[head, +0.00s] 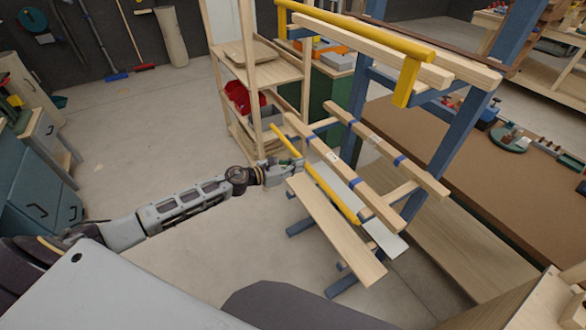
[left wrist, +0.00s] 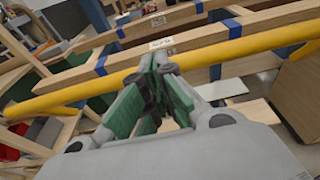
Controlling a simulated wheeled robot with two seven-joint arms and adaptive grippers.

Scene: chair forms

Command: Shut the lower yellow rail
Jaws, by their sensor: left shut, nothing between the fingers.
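The lower yellow rail (head: 323,186) runs diagonally beside the wooden bars of the blue-legged chair form. In the left wrist view the rail (left wrist: 235,47) crosses the whole picture, passing behind my fingertips. My left gripper (head: 299,164) reaches in from the left, its tips near the middle of the rail. In the left wrist view its green-padded fingers (left wrist: 157,62) are together, with nothing between them. I cannot tell whether the fingertips touch the rail. The upper yellow rail (head: 360,32) lies along the top wooden bar, with a short yellow arm hanging down. My right gripper is not in view.
A pale wooden board (head: 335,232) lies low in front of the form. Wooden bars with blue bands (head: 348,166) are behind the rail. A wooden shelf (head: 262,72) stands behind. Open grey floor (head: 150,120) is at the left.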

